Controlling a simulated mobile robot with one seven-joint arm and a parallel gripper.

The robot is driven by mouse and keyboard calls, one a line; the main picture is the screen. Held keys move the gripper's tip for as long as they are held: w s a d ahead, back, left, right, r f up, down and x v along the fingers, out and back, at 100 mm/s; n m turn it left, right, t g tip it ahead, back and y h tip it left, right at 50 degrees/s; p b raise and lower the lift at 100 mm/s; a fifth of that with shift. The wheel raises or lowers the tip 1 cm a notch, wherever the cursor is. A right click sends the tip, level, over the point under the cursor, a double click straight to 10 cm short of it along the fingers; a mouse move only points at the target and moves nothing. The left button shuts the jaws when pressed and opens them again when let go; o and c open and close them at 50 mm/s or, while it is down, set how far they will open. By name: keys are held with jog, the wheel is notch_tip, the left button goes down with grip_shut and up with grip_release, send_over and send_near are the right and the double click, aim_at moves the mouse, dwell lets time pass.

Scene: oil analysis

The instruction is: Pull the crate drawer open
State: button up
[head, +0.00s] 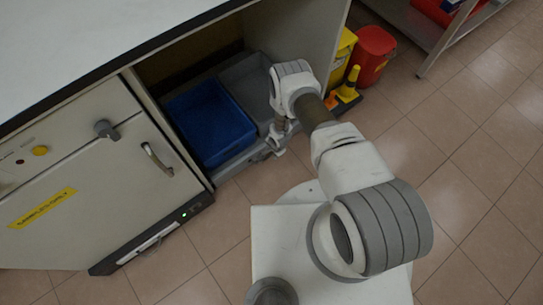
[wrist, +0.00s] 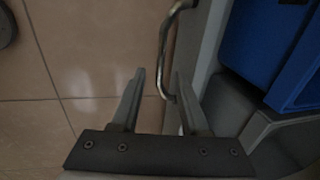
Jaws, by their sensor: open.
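The crate drawer (head: 228,172) is a low grey tray at the floor of the open cabinet bay. It carries a blue crate (head: 208,122) and a grey crate beside it. My gripper (head: 276,148) is at the drawer's front edge, low near the floor, and small in the head view. In the wrist view my gripper (wrist: 160,76) is open. The drawer's curved metal handle (wrist: 163,48) runs between the fingertips, closer to the right finger; I cannot tell whether it touches. The blue crate (wrist: 255,40) shows at the right, behind the grey drawer front (wrist: 208,50).
Left of the bay is a closed cabinet door (head: 85,165) with a metal handle and a yellow label. A red bin (head: 374,52) and yellow items stand right of the bay. A metal shelf (head: 430,25) is at the top right. The tiled floor in front is clear.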

jog(key=shift+w+a+f+b, duration=0.1)
jog(key=shift+f+b, duration=0.1)
jog(key=shift+f, duration=0.45)
jog(key=shift+w+a+f+b, duration=0.1)
jog(key=shift+f+b, duration=0.1)
jog(key=shift+f, duration=0.4)
grip_shut()
dwell(0.5)
